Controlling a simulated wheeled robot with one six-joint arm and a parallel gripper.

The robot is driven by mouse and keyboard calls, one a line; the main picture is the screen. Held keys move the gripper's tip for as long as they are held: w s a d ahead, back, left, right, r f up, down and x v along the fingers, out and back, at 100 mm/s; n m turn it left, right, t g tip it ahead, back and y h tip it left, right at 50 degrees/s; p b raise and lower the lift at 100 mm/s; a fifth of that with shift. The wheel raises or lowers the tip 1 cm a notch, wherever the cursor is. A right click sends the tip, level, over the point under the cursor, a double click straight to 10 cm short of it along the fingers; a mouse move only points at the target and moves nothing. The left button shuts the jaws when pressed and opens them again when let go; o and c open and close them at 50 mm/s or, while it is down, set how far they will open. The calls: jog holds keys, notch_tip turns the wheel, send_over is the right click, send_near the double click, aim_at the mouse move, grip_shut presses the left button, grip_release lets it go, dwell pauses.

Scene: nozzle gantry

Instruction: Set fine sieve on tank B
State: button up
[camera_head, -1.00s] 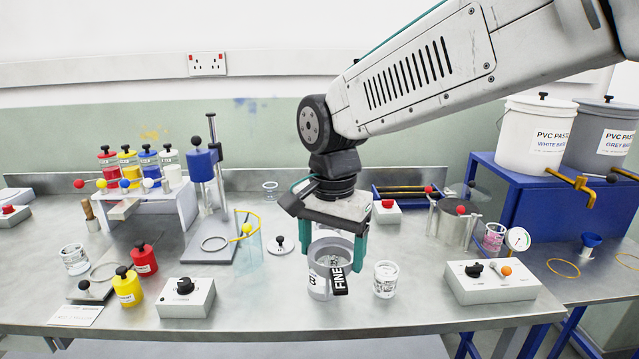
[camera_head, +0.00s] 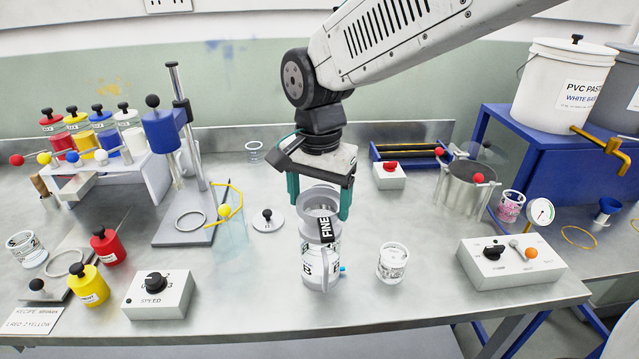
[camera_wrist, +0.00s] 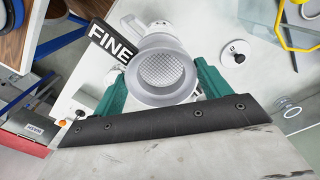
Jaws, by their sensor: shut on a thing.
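The fine sieve (camera_head: 313,225) is a grey cup with a flared rim and a black FINE tag; its mesh shows in the wrist view (camera_wrist: 162,71). My gripper (camera_head: 319,206) is shut on the sieve, with a green finger on either side of the rim. Tank B (camera_head: 313,268) is a pale upright vessel marked B. It stands on the bench directly below the sieve, lined up with it in the head view. The sieve's lower end hides the tank's mouth, so I cannot tell whether the two touch.
A clear printed beaker (camera_head: 392,263) stands close right of tank B. A grey control box (camera_head: 512,262) is farther right, a SPEED box (camera_head: 160,296) to the left. A small round lid (camera_head: 267,220) and a blue-headed stand (camera_head: 163,130) are at the left.

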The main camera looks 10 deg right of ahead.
aim_at(319, 203)
jog(key=shift+f, duration=1.15)
jog(key=shift+s+f, duration=0.1)
jog(key=shift+f, duration=0.55)
dwell(0.5)
jog(key=o, duration=0.7)
jog(key=shift+r, duration=5.55)
